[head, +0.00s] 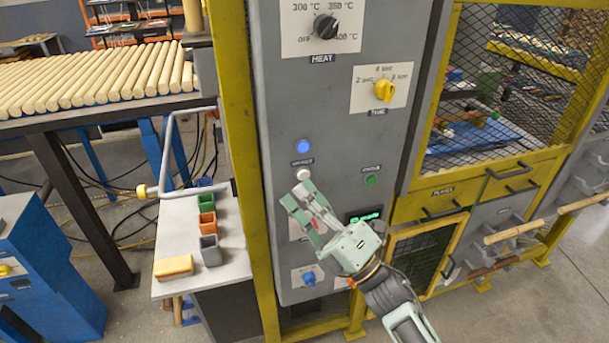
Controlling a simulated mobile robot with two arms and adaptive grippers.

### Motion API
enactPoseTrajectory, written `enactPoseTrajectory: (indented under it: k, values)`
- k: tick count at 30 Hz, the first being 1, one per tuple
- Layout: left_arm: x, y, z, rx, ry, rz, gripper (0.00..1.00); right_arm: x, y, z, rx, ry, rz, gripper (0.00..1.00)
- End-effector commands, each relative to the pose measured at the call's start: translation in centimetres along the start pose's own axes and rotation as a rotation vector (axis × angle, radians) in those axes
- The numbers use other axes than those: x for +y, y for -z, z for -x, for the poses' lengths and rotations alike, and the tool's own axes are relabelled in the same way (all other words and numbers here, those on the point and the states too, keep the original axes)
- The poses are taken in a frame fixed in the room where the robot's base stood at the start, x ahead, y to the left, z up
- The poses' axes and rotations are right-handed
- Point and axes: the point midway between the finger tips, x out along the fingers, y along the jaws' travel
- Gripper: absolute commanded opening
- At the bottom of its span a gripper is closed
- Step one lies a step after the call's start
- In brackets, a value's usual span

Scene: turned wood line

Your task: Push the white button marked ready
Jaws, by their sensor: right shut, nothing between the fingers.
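The white button (303,174) is a small round knob on the grey control panel (350,140), below a lit blue round button (303,146). A small label sits between the two; its word is too small to read surely. My right gripper (298,196) is shut and empty, pale green, reaching up and left across the panel. Its fingertips are just below the white button in the picture; I cannot tell whether they touch the panel. The gripper hides part of the panel below the button. My left gripper is not in view.
A green button (371,180) is right of the white one. Above are a yellow dial (384,91) and black heat dial (326,26); below is a blue knob (309,279). A bent grey handle (167,165) and small bins (207,225) stand left. Yellow frame posts flank the panel.

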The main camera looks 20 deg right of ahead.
Motion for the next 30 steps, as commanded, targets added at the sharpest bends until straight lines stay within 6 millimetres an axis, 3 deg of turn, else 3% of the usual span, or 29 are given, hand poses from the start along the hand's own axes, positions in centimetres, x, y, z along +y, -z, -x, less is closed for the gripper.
enactPoseTrajectory:
  k: [7, 21, 30]
  values:
    - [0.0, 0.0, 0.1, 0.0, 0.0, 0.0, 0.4, 0.2, 0.2, 0.3, 0.0, 0.001, -0.001, 0.0]
    - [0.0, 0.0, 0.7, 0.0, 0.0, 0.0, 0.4, 2.4, 2.4, 3.2, 0.0, 0.001, -0.001, 0.0]
    - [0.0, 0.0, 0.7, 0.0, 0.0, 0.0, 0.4, 2.5, 2.5, 3.5, 0.0, 0.0, 0.0, 0.0]
